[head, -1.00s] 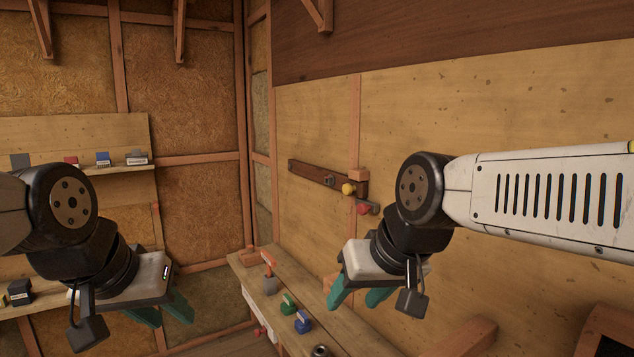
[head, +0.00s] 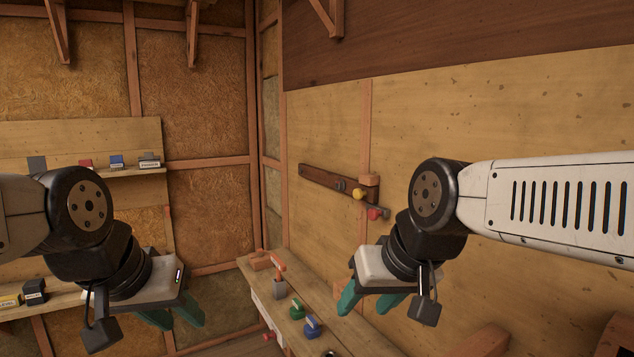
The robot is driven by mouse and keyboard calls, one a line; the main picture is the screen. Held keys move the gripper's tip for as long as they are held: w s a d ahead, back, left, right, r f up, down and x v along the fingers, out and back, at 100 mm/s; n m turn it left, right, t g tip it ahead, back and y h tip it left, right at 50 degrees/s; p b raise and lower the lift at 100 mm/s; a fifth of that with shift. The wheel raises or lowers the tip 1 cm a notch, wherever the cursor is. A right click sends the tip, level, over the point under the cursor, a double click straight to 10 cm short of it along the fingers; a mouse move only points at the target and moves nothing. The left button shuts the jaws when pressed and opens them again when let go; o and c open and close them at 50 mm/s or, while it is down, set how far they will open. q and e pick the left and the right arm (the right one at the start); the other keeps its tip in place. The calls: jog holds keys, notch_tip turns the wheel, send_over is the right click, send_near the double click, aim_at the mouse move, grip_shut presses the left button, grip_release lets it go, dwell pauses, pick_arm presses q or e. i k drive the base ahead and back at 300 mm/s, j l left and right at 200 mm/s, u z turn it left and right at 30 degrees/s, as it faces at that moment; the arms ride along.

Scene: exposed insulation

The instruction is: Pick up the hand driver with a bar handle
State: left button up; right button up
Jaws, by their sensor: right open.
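No tool is plainly identifiable as the hand driver with a bar handle. One candidate is a grey piece with an orange-red crossbar-like top (head: 278,276), upright on the low wooden ledge. Small yellow (head: 359,194) and red (head: 376,213) knob-like parts sit at the dark wall rail's right end; their full shapes are too small to tell. My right gripper (head: 362,310) is open and empty above the ledge, right of the orange-topped piece. My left gripper (head: 183,322) has its fingers apart and empty, left of the ledge.
The ledge (head: 262,305) also carries a green item (head: 296,308) and a blue item (head: 312,326). A dark rail (head: 325,183) is fixed to the right wall. Shelves with small labelled boxes (head: 116,161) stand at left. Wall framing surrounds the corner.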

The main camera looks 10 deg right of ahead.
aim_at(280, 265)
jog(key=i+j, duration=0.2)
jog(key=i, duration=0.15)
jog(key=i+j, duration=0.25)
jog(key=i, duration=0.15)
jog(key=i+j+u, duration=0.1)
jog(key=i, duration=0.25)
jog(key=j, duration=0.1)
